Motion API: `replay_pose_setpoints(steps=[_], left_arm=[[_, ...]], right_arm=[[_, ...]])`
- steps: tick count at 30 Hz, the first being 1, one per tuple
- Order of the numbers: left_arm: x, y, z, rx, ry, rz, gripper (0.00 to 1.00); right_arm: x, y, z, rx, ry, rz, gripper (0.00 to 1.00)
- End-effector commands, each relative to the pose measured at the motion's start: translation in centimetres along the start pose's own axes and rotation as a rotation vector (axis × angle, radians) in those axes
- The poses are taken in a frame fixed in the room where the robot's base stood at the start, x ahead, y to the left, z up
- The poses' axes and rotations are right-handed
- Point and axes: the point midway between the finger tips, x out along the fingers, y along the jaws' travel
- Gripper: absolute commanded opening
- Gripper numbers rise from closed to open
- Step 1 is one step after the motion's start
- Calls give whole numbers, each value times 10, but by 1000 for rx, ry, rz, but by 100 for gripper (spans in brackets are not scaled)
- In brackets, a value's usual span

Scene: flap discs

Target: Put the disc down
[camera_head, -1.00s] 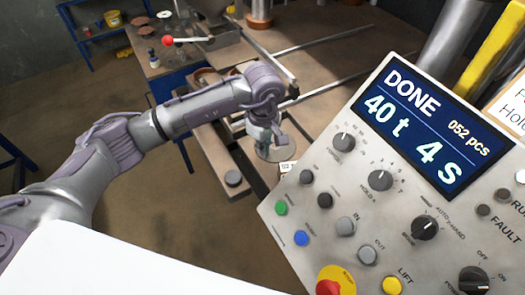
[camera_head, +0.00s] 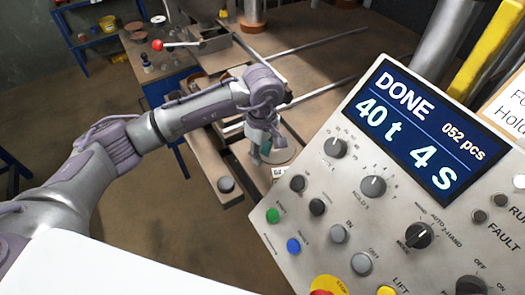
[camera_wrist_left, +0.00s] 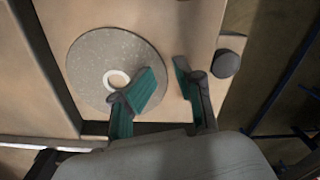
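A grey round disc (camera_wrist_left: 98,58) with a pale ring around its centre hole shows in the left wrist view, flat over a tan surface. It also shows in the head view (camera_head: 284,152), partly behind my left gripper (camera_head: 260,152). In the wrist view, the teal fingers of my left gripper (camera_wrist_left: 165,85) are spread with a gap. One finger overlaps the disc near its hole, and the other is just outside its right edge. I cannot tell whether either finger touches the disc. My right gripper is not in view.
A control panel (camera_head: 400,215) reading "DONE 40 t 4 s" fills the right of the head view. A dark round knob-like pad (camera_wrist_left: 226,63) is right of the disc. A blue bench (camera_head: 165,88) with a red-balled lever (camera_head: 157,45) stands behind the arm.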

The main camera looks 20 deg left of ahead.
Motion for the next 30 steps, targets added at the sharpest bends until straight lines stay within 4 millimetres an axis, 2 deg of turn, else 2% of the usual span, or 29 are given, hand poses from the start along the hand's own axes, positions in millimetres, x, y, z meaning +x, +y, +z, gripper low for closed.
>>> replay_pose_setpoints(steps=[4,7,15,21,25,30], left_arm=[[-5,1,-1,-1,1,3,35],[-18,1,-1,0,1,4,35],[-76,2,-1,0,1,6,35],[-108,1,-1,0,1,3,35],[-117,0,0,0,0,0,35],[-120,0,0,0,0,-1,35]], right_arm=[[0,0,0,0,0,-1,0],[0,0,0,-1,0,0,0],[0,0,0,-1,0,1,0],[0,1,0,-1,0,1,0],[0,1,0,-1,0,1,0],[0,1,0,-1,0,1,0]])
